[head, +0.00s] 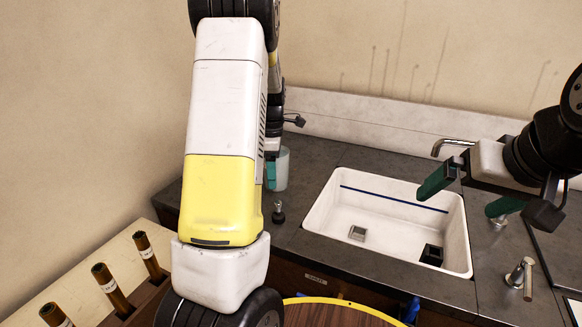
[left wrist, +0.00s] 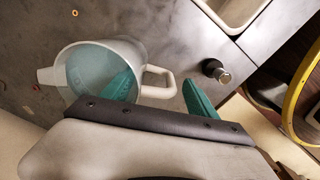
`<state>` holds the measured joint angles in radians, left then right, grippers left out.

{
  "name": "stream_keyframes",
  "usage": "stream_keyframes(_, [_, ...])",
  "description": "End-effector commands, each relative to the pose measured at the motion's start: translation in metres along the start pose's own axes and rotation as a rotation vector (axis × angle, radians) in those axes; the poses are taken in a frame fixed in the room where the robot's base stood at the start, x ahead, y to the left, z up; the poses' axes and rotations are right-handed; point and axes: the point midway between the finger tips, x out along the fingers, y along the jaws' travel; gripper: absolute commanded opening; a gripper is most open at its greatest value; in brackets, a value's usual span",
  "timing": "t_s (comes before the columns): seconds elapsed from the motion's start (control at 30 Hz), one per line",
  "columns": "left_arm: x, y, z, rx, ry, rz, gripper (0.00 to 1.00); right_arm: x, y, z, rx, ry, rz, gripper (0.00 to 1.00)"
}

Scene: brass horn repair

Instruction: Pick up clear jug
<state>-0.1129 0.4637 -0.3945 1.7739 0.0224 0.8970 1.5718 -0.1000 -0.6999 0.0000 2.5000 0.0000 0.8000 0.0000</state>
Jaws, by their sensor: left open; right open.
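The clear jug (left wrist: 95,66) stands on the dark counter in the left wrist view, with its spout to the left and its pale handle (left wrist: 166,76) to the right. My left gripper (left wrist: 156,84) is open, with one green finger over the jug's rim side and the other beyond the handle, so the handle lies between them. I cannot tell whether the fingers touch it. In the head view the jug (head: 282,168) is partly hidden behind my left arm and a green finger (head: 270,173). My right gripper (head: 470,191) is open and empty over the sink's right side.
A white sink (head: 330,208) holds a small metal piece (head: 357,233) and a black block (head: 432,255). A faucet (head: 452,145) is behind. Brass tubes (head: 104,278) stand at lower left.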

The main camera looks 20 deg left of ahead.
Motion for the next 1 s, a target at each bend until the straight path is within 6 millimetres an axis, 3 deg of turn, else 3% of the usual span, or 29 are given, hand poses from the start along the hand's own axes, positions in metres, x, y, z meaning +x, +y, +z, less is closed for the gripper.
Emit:
stream_keyframes(0.07, [0.0, 0.0, 0.0, 0.0, 0.0, 0.0, 0.68, 0.0, 0.0, 0.0, 0.0, 0.0, 0.0, 1.0])
stream_keyframes(0.4, [-0.001, 0.0, 0.0, 0.001, 0.0, 0.0, 0.03, 0.0, 0.0, 0.0, 0.0, 0.0, 0.0, 1.0])
stream_keyframes(0.43, [-0.001, 0.0, 0.0, 0.001, 0.0, 0.0, 0.0, 0.0, 0.0, 0.0, 0.0, 0.0, 0.0, 1.0])
stream_keyframes(0.8, [-0.004, 0.001, 0.0, 0.001, -0.001, 0.004, 0.0, 0.0, 0.0, 0.0, 0.0, 0.0, 0.0, 1.0])
stream_keyframes(1.0, [-0.03, 0.001, 0.001, 0.002, -0.001, 0.007, 0.0, 0.0, 0.0, 0.0, 0.0, 0.0, 0.0, 1.0])
